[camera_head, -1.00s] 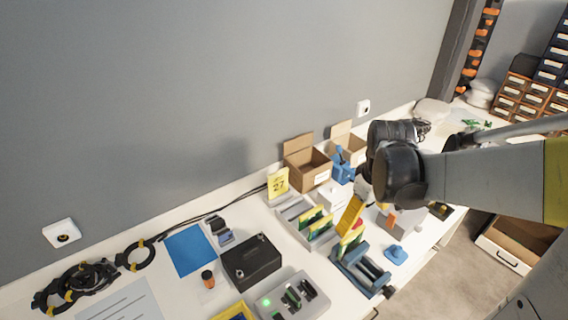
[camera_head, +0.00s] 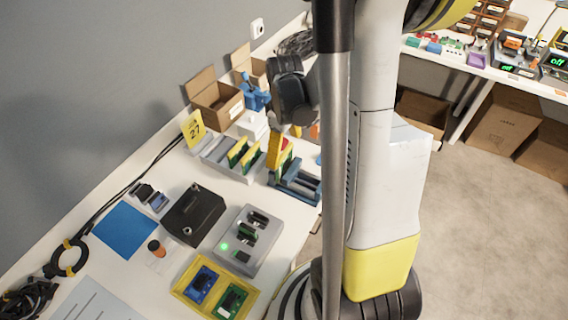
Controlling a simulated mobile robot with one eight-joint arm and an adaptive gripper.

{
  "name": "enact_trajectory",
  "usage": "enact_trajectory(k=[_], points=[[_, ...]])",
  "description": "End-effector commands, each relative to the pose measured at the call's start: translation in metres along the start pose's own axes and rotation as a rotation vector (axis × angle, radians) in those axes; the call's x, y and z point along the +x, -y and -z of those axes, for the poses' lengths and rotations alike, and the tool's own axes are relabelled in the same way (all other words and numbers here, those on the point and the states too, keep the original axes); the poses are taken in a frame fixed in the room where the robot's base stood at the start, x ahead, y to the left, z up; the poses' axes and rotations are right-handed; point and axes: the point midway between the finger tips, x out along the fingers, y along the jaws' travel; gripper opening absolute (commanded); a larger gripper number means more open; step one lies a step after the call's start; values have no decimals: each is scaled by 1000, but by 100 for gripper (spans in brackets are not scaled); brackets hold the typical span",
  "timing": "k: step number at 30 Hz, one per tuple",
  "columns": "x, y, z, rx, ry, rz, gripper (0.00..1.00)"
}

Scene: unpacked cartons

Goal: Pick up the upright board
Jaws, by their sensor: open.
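Green boards with yellow edges stand upright in a light grey rack: one board (camera_head: 236,151) on the left and another (camera_head: 251,158) to its right. Another green board (camera_head: 284,160) stands at a dark blue slotted holder (camera_head: 304,187), partly hidden. I cannot tell which one the task means. My gripper (camera_head: 276,150) shows only as a yellow part above the blue holder, beside the boards. It is open. My arm hides much of it, and I cannot tell whether it touches a board.
A grey fixture (camera_head: 226,251) with a green light, a black box (camera_head: 194,214) and a yellow tray (camera_head: 184,291) with boards stand in front. Open cartons (camera_head: 213,98) and a yellow "27" sign (camera_head: 193,128) line the wall side.

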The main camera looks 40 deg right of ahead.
Motion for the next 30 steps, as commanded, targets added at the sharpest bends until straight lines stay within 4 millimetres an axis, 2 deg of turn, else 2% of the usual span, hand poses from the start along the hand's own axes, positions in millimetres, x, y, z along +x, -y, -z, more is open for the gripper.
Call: enact_trajectory(k=[1,3,10,14,15,25,30], points=[[14,0,0,0,0,0,100],[20,0,0,0,0,-1,100],[20,0,0,1,0,-1,100],[20,0,0,0,0,-1,60],[20,0,0,0,0,-1,55],[17,0,0,0,0,-1,54],[-1,0,0,0,0,-1,54]])
